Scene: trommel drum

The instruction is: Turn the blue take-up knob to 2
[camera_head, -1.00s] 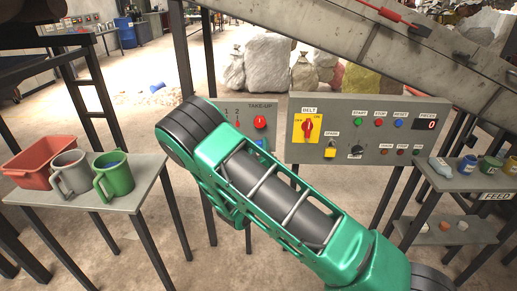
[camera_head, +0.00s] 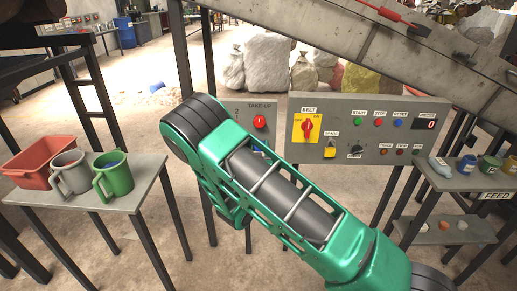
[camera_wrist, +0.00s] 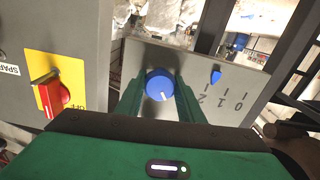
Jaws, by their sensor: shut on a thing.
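The blue take-up knob (camera_wrist: 160,85) is round with a white mark and sits on a grey panel in the wrist view. Its white mark points down and slightly right in the picture. My gripper (camera_wrist: 160,97) is shut on the knob, one green finger on each side. Right of the knob is a scale with 0, 1 and 2, seen turned over, and a small blue pointer (camera_wrist: 215,76) beside it. I cannot tell exactly which digit the pointer marks. In the head view my arm hides nearly all of the knob and gripper.
A red knob (camera_head: 260,121) sits on the TAKE-UP panel. To its right is the control panel (camera_head: 343,170) with a yellow BELT switch (camera_head: 306,128). A table (camera_head: 140,190) with mugs and a red bin stands left. A shelf with jars stands right.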

